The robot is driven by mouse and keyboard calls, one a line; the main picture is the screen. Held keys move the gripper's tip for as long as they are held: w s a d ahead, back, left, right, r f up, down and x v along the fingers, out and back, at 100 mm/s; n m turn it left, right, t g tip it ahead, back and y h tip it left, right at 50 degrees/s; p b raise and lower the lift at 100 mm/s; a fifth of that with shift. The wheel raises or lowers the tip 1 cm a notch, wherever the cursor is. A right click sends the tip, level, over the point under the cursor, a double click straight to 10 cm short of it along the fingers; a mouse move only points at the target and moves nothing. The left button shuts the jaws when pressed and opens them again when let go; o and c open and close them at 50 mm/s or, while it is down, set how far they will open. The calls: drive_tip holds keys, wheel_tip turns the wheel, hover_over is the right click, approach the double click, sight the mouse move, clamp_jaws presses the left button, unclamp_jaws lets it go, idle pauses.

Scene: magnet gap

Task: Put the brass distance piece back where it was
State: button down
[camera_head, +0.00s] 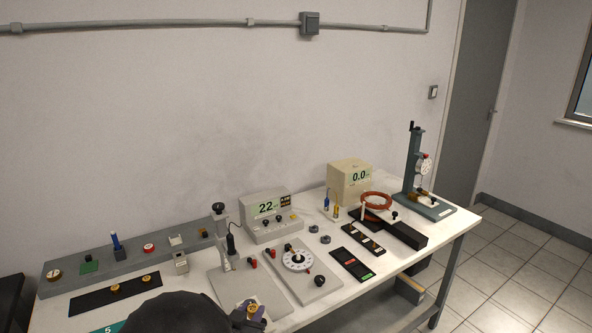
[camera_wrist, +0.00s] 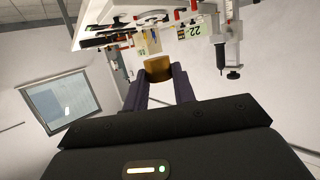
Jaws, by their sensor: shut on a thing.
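My gripper (camera_wrist: 162,84) is shut on a brass piece (camera_wrist: 158,66), which shows as a short block between the two fingertips in the wrist view. In the head view my gripper (camera_head: 247,316) is at the bottom, at the bench's front edge, with the brass piece (camera_head: 252,308) at its tip. It appears held clear of the bench. Two round brass pieces (camera_head: 117,289) sit on a black strip (camera_head: 90,301) at the left of the bench.
The white bench (camera_head: 330,298) carries a grey stand with a black knob (camera_head: 220,228), a dial plate (camera_head: 298,258), a meter reading 22 (camera_head: 268,212), a cream box reading 0.0 (camera_head: 350,180), a red coil (camera_head: 376,201) and a gauge stand (camera_head: 414,160). Bare bench shows at the front right.

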drive_tip(key=w+d+p, duration=0.2)
drive_tip(key=w+d, duration=0.3)
drive_tip(key=d, duration=0.3)
drive_tip(key=d+f+n+y+p, duration=0.1)
drive_tip(key=d+f+p, duration=0.1)
drive_tip(key=d+f, duration=0.3)
drive_tip(key=s+d+f+n+y+p, duration=0.1)
drive_tip(key=d+f, duration=0.5)
drive_tip(key=d, duration=0.7)
drive_tip(key=shift+s+n+y+p, duration=0.15)
drive_tip(key=shift+n+y+p, duration=0.25)
drive_tip(key=shift+y+p, duration=0.5)
drive_tip(key=shift+f, duration=0.1)
drive_tip(key=s+f, duration=0.4)
drive_tip(key=f, duration=0.1)
drive_tip(key=shift+s+f, duration=0.2)
drive_tip(key=shift+d, duration=0.1)
idle(0.6)
